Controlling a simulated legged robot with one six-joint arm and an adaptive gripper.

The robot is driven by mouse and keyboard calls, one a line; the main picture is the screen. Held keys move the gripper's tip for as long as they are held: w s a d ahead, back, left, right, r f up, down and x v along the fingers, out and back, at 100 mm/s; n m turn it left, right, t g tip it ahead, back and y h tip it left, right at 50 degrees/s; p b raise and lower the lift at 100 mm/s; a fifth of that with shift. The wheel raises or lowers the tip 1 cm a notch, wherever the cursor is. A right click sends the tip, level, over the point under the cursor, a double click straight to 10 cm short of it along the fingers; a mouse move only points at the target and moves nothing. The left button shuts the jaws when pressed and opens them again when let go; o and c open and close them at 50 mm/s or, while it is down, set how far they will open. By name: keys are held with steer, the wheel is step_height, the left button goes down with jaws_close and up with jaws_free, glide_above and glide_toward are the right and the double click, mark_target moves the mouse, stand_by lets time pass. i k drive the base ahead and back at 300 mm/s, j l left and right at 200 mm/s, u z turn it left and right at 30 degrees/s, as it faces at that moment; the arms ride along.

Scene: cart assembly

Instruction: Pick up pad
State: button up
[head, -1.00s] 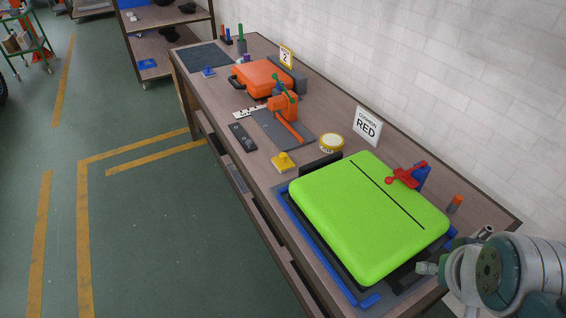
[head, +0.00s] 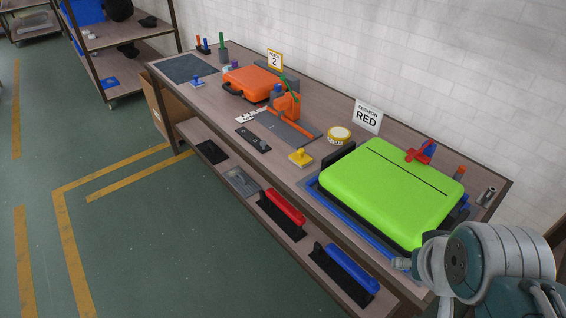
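A thick bright green pad (head: 380,195) with a thin black line across it lies at the near right end of the workbench. It rests on a dark base with a blue edge (head: 350,225). Its near right corner is partly hidden behind my arm, which shows at the lower right. My gripper's fingers cannot be made out in the head view. On the bench's lower shelf lie two black flat pieces, one with a red handle (head: 285,206) and one with a blue handle (head: 350,267).
A red clamp (head: 419,155) stands behind the green pad. A yellow tape roll (head: 339,135), a yellow-knobbed block (head: 300,157) and an orange case (head: 253,82) are on the bench. The green floor at left is clear.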

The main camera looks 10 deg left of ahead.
mark_target(300, 158)
steer(key=j+z, duration=0.25)
steer(key=j, duration=0.75)
steer(key=j+z, duration=0.25)
steer(key=j, duration=0.75)
steer(key=i+j+z, duration=0.1)
steer(key=j, duration=0.3)
steer(key=i+j+z, duration=0.15)
steer(key=j, duration=0.3)
steer(key=i+j+z, duration=0.1)
steer(key=j, duration=0.35)
steer(key=j+z, duration=0.15)
steer(key=j, duration=0.3)
steer(key=i+j+z, duration=0.2)
steer(key=i+j, duration=0.3)
steer(key=j, duration=0.15)
steer(key=i, duration=0.35)
steer(key=j+z, duration=0.05)
